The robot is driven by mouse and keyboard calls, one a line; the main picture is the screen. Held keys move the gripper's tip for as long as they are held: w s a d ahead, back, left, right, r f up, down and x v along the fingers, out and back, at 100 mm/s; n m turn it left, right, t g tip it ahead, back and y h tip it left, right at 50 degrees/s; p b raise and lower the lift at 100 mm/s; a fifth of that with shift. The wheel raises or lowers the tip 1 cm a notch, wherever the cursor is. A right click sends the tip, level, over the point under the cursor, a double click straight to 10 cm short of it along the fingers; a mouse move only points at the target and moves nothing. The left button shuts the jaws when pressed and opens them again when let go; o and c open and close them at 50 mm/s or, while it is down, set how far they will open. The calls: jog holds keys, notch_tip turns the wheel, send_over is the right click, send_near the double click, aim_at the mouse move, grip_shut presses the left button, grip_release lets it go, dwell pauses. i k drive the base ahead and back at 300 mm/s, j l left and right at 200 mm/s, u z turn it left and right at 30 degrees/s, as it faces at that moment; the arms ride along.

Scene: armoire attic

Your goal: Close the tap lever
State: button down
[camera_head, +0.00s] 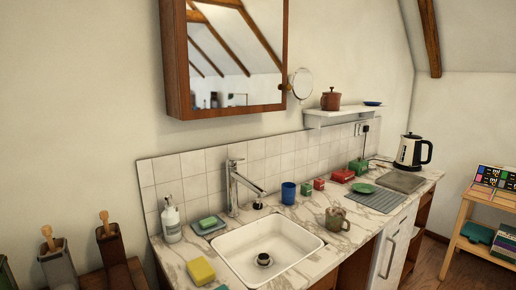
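A chrome tap (233,194) stands upright on the marble counter, behind the white sink (268,246). Its spout slants down to the right over the basin. The tap lever (236,160) is a small piece at the top of the body; its exact angle is too small to tell. I cannot make out any water stream under the spout. A dark drain plug (264,260) sits in the basin. My gripper and arm are not in view.
A soap bottle (171,220) and a soap dish (208,225) stand left of the tap. A blue cup (289,193) and a teapot (337,219) stand right. A yellow sponge (201,271) lies in front. The mirror cabinet (175,60) hangs above.

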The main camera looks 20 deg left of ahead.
aim_at(231, 161)
jog(key=i+l+u, duration=0.15)
jog(key=i+u, duration=0.2)
jog(key=i+l+u, duration=0.2)
jog(key=u, duration=0.15)
jog(key=i, duration=0.15)
